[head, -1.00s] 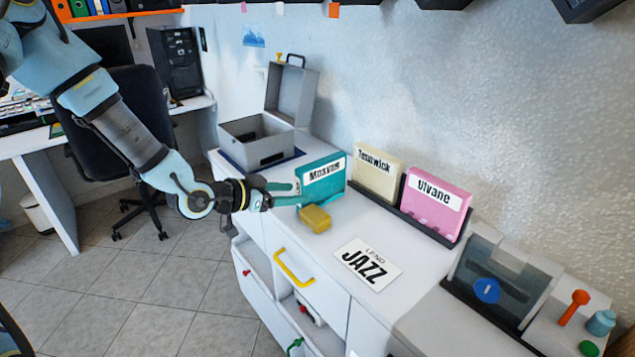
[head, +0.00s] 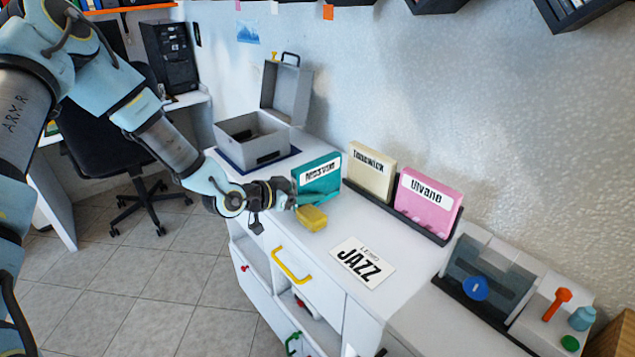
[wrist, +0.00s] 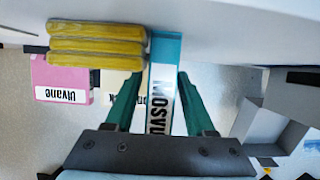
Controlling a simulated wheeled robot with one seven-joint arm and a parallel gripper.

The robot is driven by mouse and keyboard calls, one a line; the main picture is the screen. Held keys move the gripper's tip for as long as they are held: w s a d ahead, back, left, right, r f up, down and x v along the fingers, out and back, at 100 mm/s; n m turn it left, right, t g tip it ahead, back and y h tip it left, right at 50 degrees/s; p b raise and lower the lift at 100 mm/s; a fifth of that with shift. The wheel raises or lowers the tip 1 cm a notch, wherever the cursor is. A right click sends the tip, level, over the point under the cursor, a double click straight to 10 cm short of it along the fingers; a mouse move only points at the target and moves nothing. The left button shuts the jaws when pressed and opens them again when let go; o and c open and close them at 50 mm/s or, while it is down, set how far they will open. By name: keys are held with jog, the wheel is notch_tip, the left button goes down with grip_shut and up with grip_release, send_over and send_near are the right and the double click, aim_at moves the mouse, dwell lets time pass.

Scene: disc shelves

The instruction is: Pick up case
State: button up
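A teal case (head: 318,172) with a white label stands upright on the white cabinet top. My gripper (head: 317,195) is at its near edge, and one green finger shows across its front face. In the wrist view the labelled spine of the teal case (wrist: 165,95) stands between the two fingers of my gripper (wrist: 163,78). The fingers are spread on either side of it, with gaps visible further back; whether the tips touch it is unclear. The cream case (head: 371,172) and pink case (head: 430,199) stand to its right in a dark rack (head: 417,222).
A yellow block (head: 312,218) sits close beside the teal case and my gripper. An open grey box (head: 252,138) stands to the left. A JAZZ card (head: 362,262) lies flat in front. A grey device with a blue knob (head: 475,289) stands at the right.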

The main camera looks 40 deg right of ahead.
grip_shut()
jog(key=shift+r, duration=0.15)
dwell(0.5)
